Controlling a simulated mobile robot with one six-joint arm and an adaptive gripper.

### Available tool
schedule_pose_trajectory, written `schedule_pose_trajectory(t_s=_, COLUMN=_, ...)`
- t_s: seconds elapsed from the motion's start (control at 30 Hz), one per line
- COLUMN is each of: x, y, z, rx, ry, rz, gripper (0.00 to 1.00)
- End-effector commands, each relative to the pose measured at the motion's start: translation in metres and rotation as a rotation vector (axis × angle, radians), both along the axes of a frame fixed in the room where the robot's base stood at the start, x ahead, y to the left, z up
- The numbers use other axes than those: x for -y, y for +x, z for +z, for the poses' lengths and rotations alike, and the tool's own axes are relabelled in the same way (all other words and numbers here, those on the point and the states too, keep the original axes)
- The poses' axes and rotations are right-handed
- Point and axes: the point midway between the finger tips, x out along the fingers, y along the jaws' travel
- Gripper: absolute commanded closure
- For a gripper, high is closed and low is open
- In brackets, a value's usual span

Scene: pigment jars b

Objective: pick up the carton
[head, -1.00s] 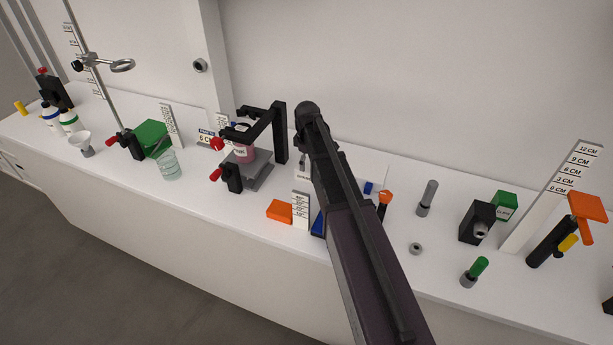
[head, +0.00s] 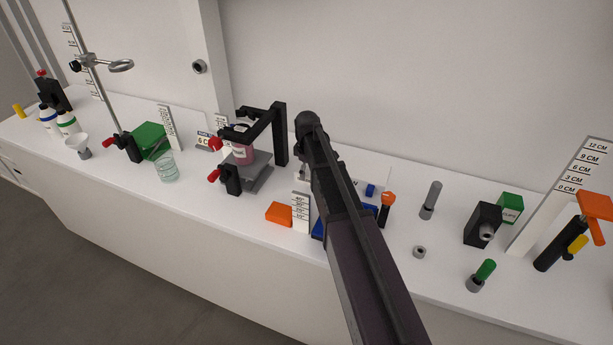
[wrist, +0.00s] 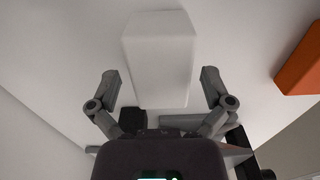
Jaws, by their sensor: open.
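A plain white box, which looks like the carton (wrist: 160,50), fills the upper middle of the wrist view. My gripper (wrist: 160,78) is open, with one grey finger on each side of the box and gaps between the fingers and its sides. Nothing is held. In the head view my dark arm reaches over the bench and hides most of the gripper and the place below it, so the carton cannot be made out clearly there.
An orange block (head: 279,214) sits left of my arm; an orange block also shows in the wrist view (wrist: 303,62). A black clamp frame (head: 279,135) with a pink jar (head: 243,152) stands close by at left. Right of the arm stand a grey cylinder (head: 431,200) and a black block (head: 482,224).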

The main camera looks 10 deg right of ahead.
Motion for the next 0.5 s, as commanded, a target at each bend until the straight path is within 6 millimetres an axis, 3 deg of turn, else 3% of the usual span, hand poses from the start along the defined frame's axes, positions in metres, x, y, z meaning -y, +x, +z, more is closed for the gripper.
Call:
schedule_pose_trajectory(t_s=0.13, x=0.0002, y=0.0, z=0.0, rx=0.0, ry=0.0, rz=0.0, gripper=0.0)
schedule_pose_trajectory(t_s=0.17, x=0.0003, y=0.0001, z=0.0, rx=0.0, ry=0.0, rz=0.0, gripper=0.06)
schedule_pose_trajectory(t_s=0.37, x=0.0005, y=0.0, z=0.0, rx=0.0, ry=0.0, rz=-0.001, gripper=0.65)
schedule_pose_trajectory(t_s=0.5, x=0.0006, y=0.0, z=-0.0001, rx=0.0, ry=0.0, rz=-0.001, gripper=0.7)
